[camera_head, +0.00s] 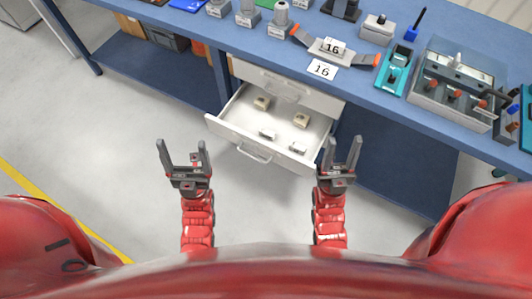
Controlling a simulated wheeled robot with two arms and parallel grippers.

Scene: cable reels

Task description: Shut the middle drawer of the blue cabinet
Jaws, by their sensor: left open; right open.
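A white drawer (225,127) stands pulled out below the blue workbench, with several small items inside. A silver bar handle (255,153) is on its front. A shut white drawer (290,86) with a similar handle is right above it; whether another lies below is hidden. My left gripper (182,147) is open and empty, to the left of and nearer than the drawer front. My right gripper (341,143) is open and empty, close to the drawer's right front corner in the picture; I cannot tell whether it touches.
The blue workbench (420,122) runs across the back, with tools, teal holders (395,72) and a clear-sided box (455,90) on top. A blue lower shelf (135,65) holds boxes at left. Grey floor (110,150) is free at left, with a yellow line.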

